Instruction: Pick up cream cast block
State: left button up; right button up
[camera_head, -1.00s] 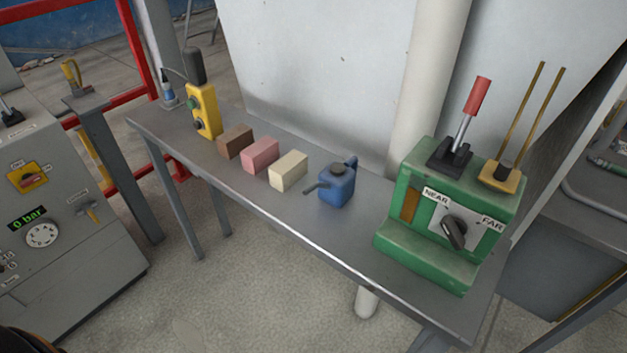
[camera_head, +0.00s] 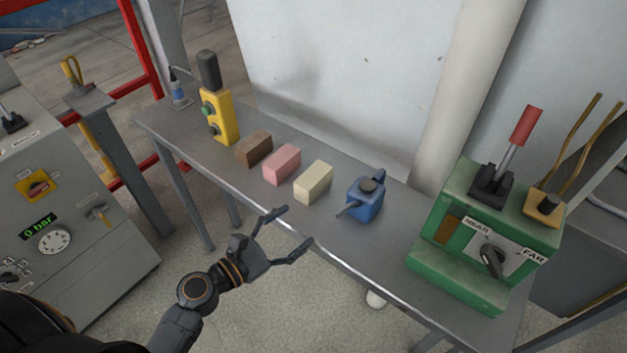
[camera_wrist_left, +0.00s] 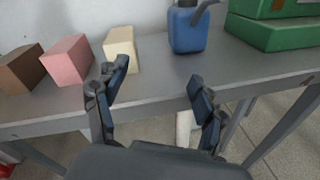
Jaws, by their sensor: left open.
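The cream cast block (camera_head: 313,183) stands on the grey metal table, between a pink block and a blue can. It also shows in the left wrist view (camera_wrist_left: 121,49), beyond my left finger, whose tip comes close to its lower edge in the picture. My left gripper (camera_head: 293,228) is open and empty, at the table's front edge, short of the block. In the left wrist view its two fingers (camera_wrist_left: 155,85) are spread, with bare table and the table edge between them. My right gripper is not in view.
The pink block (camera_head: 282,164) and brown block (camera_head: 253,148) stand left of the cream one. The blue can (camera_head: 365,198) is close on its right, its spout towards the front. A yellow button box (camera_head: 219,116) and a green lever box (camera_head: 470,255) stand on the table (camera_head: 345,245).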

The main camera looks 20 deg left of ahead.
aim_at(301, 188)
pick_arm(q)
jog(key=w+n, duration=0.2)
jog(key=w, duration=0.1)
jog(key=w+a+r+n+t+y+p, duration=0.1)
jog(key=w+n, duration=0.1)
jog(key=w, duration=0.1)
jog(key=w+n+t+y+p, duration=0.1)
jog(key=w+n, duration=0.1)
jog(key=w, duration=0.1)
jog(key=shift+w+a+r, duration=0.15)
jog(key=shift+w+a, duration=0.05)
jog(key=shift+w, duration=0.1)
jog(key=p+x, duration=0.1)
jog(key=x, duration=0.4)
jog(key=shift+w+p, duration=0.3)
jog(key=shift+w, duration=0.05)
jog(key=shift+s, duration=0.1)
jog(key=shift+c, duration=1)
grip_shut()
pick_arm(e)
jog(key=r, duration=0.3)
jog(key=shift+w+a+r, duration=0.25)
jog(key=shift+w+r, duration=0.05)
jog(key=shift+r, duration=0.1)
